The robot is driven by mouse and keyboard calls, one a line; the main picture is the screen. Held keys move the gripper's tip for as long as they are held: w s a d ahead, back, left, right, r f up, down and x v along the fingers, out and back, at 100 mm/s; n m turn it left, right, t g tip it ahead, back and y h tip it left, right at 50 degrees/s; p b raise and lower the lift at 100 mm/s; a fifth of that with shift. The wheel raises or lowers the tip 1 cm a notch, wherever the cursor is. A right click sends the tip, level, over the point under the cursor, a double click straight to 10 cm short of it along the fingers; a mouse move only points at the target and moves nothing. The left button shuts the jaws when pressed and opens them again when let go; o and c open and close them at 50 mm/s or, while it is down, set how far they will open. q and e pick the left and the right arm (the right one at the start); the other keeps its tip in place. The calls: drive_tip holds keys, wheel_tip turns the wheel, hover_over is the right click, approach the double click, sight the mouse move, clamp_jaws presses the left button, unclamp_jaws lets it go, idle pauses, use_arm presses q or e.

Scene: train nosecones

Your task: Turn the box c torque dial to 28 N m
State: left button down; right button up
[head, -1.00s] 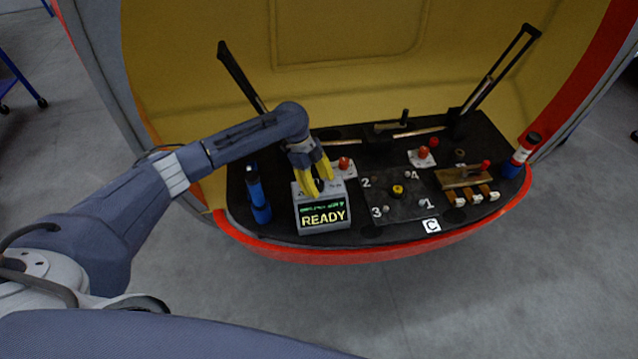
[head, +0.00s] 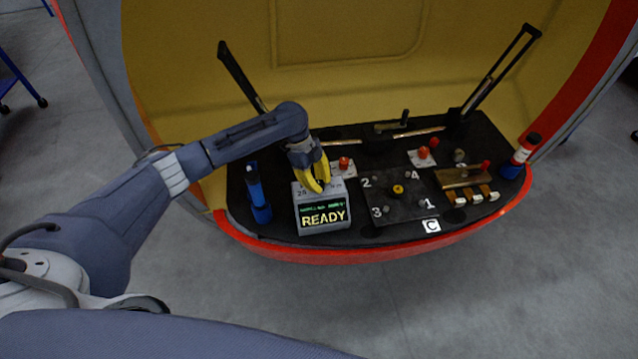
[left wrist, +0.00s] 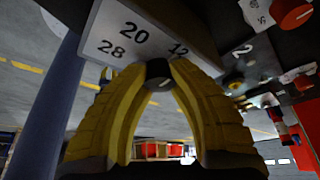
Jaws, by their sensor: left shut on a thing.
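The grey torque box (head: 323,229) stands at the left of the black bench, its lit screen (head: 323,217) reading READY. My left gripper (head: 318,187) reaches down onto the box's top. In the left wrist view its yellow fingers are shut on the dark dial (left wrist: 158,70), one on each side. The numbers 20, 28 and 12 show on the pale dial face (left wrist: 120,35) around the knob. The pointer's exact setting cannot be made out. In the head view the fingers mostly hide the dial. My right gripper is not in view.
Right of the box is a plate (head: 398,210) with bolts numbered 1 to 4, by a C label (head: 432,226). A blue bottle (head: 257,195) stands close on the left. Red knobs (head: 344,164) sit behind.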

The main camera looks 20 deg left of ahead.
use_arm(q)
drive_tip(key=shift+s+d, duration=0.1)
drive_tip(key=shift+d, duration=0.05)
drive_tip(key=n+t, duration=0.2)
drive_tip(key=n, duration=0.3)
drive_tip(key=shift+d+n, duration=0.1)
drive_tip(key=shift+n, duration=0.2)
drive_tip(key=n+t, duration=0.1)
drive_tip(key=n, duration=0.3)
drive_tip(key=shift+d+t, duration=0.1)
drive_tip(key=shift+t, duration=0.3)
drive_tip(key=n+y, duration=0.1)
drive_tip(key=n, duration=0.2)
drive_tip(key=n+t+y, duration=0.1)
drive_tip(key=n, duration=0.2)
drive_tip(key=shift+n+t, duration=0.3)
drive_tip(key=shift+n, duration=0.1)
drive_tip(key=shift+r+n+y, duration=0.1)
drive_tip(key=shift+n+y, duration=0.2)
drive_tip(key=shift+n, duration=0.4)
drive_tip(key=shift+r, duration=0.1)
drive_tip(key=c, duration=1.3)
unclamp_jaws()
drive_tip(key=shift+w, duration=0.2)
drive_tip(key=shift+o, duration=1.2)
drive_tip(key=shift+s+f, duration=0.1)
drive_tip(key=shift+f, duration=0.1)
drive_tip(key=shift+a+r, duration=0.1)
drive_tip(key=shift+a, duration=0.15)
